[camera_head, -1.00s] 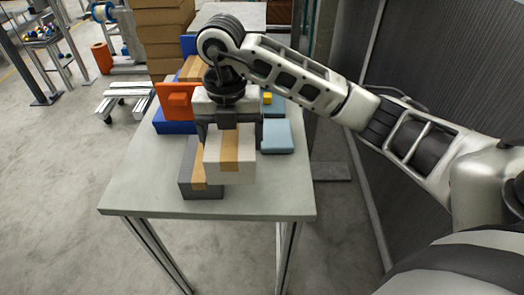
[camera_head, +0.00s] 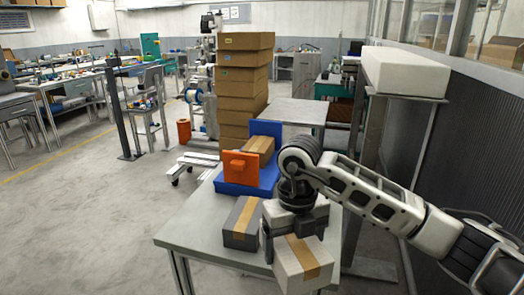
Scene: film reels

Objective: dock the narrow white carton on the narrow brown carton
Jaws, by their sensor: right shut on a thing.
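The white carton (camera_head: 289,275) with a tan tape strip is held by my right gripper (camera_head: 295,232) near the table's front right. The gripper is shut on it from above, with fingers at its sides. The brown carton (camera_head: 266,145) lies farther back, in a blue fixture (camera_head: 268,180) with an upright blue plate behind it and an orange block (camera_head: 240,165) at its front left. The white carton is apart from the brown one, nearer to me and to the right. My left gripper is not in view.
A dark grey carton (camera_head: 231,236) with tan tape lies on the grey table (camera_head: 190,226), just left of the white carton. A stack of brown boxes (camera_head: 243,88) stands behind the table. A shelf with a long white block (camera_head: 404,72) stands at the right.

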